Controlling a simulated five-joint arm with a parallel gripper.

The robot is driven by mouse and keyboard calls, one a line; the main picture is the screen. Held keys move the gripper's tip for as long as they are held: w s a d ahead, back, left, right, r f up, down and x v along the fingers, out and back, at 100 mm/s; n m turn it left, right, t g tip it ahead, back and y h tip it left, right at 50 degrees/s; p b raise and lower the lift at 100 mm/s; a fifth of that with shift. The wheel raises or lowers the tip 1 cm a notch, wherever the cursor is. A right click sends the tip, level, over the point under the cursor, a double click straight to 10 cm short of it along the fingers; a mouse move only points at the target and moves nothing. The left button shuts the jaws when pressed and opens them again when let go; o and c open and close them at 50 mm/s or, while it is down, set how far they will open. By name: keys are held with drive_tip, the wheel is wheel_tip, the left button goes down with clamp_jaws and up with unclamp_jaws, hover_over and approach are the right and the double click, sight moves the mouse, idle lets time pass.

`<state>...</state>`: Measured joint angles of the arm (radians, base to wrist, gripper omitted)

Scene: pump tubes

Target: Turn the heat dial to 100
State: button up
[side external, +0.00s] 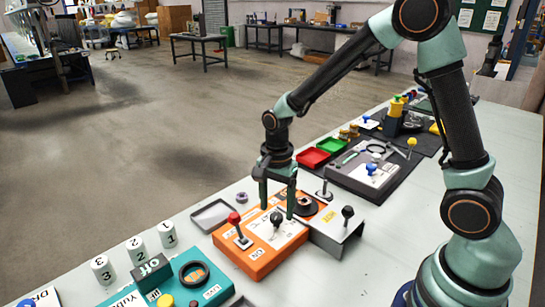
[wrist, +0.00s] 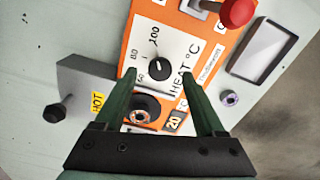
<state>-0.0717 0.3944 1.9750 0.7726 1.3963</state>
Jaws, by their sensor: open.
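The heat dial is a black knob (wrist: 160,68) on a white face marked 60, 80, 100 and "HEAT °C" in the wrist view. The face is on an orange box (wrist: 190,22). In the side view the dial (side external: 276,219) shows on the orange box (side external: 252,262), below my fingers. My gripper (wrist: 158,74) is open, its two green fingertips on either side of the dial in the wrist view. The side view shows my gripper (side external: 277,206) pointing down over the box. I cannot tell whether the fingers touch the dial or where its pointer sits.
A red-knobbed lever (side external: 235,219) stands left of the dial. A dark round fitting (side external: 305,205) and a grey bracket with a black-knobbed lever (side external: 347,213) are to the right. A grey tray (side external: 211,215) and a small purple nut (side external: 242,197) lie behind the box.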

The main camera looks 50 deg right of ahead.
sight(278, 216)
wheel_tip(278, 216, up, 10)
idle(0.4)
drive_tip(key=shift+r, duration=0.1)
drive_tip(key=s+d+r+n+t, duration=0.2)
drive_tip(key=s+r+n+t, duration=0.3)
drive_tip(key=s+n, duration=0.5)
drive_tip(key=r+n, duration=0.1)
drive_tip(key=n, duration=0.4)
drive_tip(key=shift+s+d+r+t, duration=0.15)
drive_tip(key=shift+d+r+t, duration=0.15)
drive_tip(key=shift+d+r, duration=0.1)
